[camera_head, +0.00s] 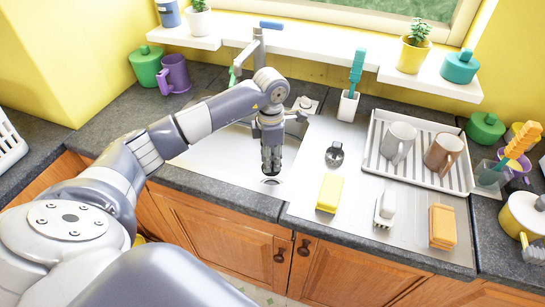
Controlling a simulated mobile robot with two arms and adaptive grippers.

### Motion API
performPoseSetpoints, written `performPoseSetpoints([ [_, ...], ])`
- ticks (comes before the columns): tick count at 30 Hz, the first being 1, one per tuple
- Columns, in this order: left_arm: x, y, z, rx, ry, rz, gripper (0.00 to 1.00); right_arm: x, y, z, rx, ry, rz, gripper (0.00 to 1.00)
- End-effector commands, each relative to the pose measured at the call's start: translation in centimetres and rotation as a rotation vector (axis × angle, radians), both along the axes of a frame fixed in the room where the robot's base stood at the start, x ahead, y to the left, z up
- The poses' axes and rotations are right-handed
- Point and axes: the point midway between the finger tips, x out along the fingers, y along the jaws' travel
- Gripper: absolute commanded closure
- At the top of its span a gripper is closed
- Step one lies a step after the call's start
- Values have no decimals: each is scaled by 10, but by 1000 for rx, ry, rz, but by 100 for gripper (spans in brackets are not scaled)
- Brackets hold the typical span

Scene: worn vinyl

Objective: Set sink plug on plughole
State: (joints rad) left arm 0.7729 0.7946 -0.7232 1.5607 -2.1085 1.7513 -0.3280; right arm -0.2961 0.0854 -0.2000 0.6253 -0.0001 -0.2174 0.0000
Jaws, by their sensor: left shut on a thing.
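My left gripper (270,168) points down over the sink basin (212,156), near its front edge. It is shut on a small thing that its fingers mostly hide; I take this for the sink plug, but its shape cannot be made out. A round, light metal fitting with a dark middle, apparently the plughole (270,181), shows just below the fingertips. Whether the held thing touches it cannot be told. My right gripper is not in view.
A tap (260,42) rises behind the sink. On the drainer to the right are a dark metal utensil (335,154), a yellow sponge (329,193), a brush (385,208) and an orange block (442,226). A white rack (429,178) holds two mugs.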

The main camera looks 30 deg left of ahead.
Motion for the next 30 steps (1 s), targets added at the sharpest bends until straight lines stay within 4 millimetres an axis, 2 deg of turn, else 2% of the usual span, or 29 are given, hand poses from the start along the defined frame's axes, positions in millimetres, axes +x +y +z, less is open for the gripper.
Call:
performPoseSetpoints([
  [6,0,0,0,1,-1,-1,100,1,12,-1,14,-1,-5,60],
  [11,0,0,-4,0,1,-2,100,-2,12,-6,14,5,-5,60],
  [18,0,0,-20,-1,1,-1,100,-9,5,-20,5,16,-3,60],
  [30,0,0,-52,1,1,0,100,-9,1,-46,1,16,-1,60],
])
